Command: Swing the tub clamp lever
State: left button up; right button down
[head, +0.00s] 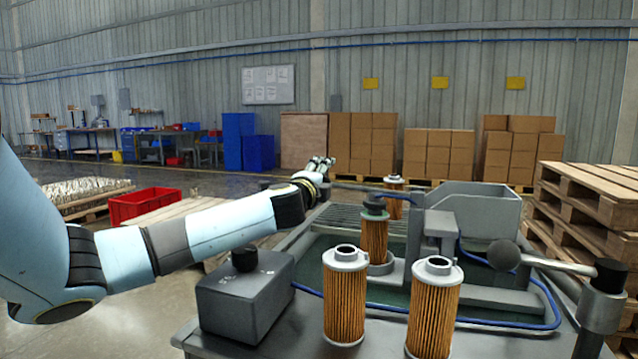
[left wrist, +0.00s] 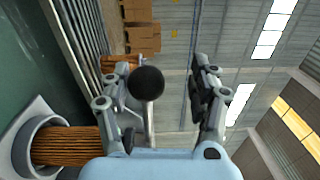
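A lever with a dark ball knob (head: 505,255) and a pale metal rod (head: 555,265) runs to a post with a black cap (head: 612,270) at the right of the bench in the head view. My left gripper (head: 322,168) is far from that knob, at the back left of the tub (head: 300,245). In the left wrist view, a black ball (left wrist: 146,83) on a thin rod shows between the open fingers of my left gripper (left wrist: 162,72), nearer the left finger. Contact cannot be told. Whether this is the tub clamp lever is unclear. My right gripper is out of view.
Two pleated cartridges (head: 345,295) (head: 434,308) stand at the bench front. Another cartridge (head: 374,235) stands in the tub, and one (head: 394,205) is behind. A grey box with a black knob (head: 245,258) is at left. A blue hose (head: 400,308) crosses the bench.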

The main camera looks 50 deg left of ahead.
pick_arm(q)
jog(key=v, duration=1.1)
jog(key=shift+s+d, duration=0.3)
jog(key=shift+s, duration=0.05)
